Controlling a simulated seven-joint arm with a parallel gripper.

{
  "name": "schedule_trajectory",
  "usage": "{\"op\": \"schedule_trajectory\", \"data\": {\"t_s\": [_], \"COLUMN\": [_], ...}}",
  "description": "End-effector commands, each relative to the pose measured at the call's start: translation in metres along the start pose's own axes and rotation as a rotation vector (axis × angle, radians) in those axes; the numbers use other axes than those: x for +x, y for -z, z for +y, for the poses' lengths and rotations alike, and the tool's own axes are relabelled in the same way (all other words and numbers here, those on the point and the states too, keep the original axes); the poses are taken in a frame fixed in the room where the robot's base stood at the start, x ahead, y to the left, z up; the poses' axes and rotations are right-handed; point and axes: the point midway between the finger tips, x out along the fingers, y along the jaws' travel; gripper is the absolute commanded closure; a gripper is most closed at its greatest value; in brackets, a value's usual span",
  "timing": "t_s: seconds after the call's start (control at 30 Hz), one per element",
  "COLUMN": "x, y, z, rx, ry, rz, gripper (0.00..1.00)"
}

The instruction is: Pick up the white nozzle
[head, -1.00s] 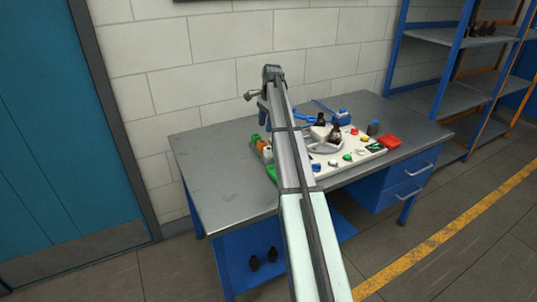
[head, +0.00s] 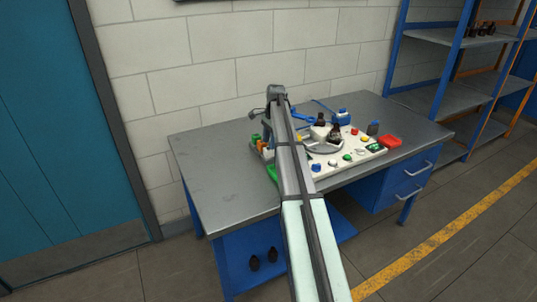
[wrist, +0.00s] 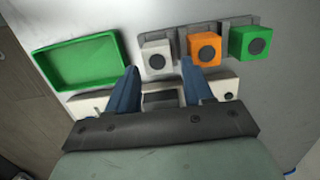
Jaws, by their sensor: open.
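The white nozzle (wrist: 156,60) shows in the wrist view as a white block with a dark round top, at the left end of a row. An orange block (wrist: 204,49) and a green block (wrist: 249,42) stand to its right. My gripper (wrist: 160,64) is open, with one blue finger on each side of the white block in the picture. I cannot tell how far above it the fingertips are. Nothing is between the fingers that I can see held. In the head view the arm partly hides this end of the board.
A green tray (wrist: 80,62) lies just left of the white block. The left of the grey table (head: 215,180) is clear.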

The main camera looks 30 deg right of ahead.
Motion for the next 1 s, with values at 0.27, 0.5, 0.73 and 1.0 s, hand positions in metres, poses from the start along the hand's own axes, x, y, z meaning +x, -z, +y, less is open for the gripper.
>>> {"op": "schedule_trajectory", "data": {"t_s": [0.27,0.5,0.73,1.0], "x": [0.031,0.050,0.049,0.049], "y": [-0.003,-0.002,-0.002,-0.002], "z": [0.004,0.003,0.003,0.003], "rx": [0.000,0.000,0.000,0.000], "ry": [-0.001,0.000,0.000,0.000], "rz": [-0.001,0.000,0.000,0.000], "gripper": [0.49,0.49,0.56,0.81]}}
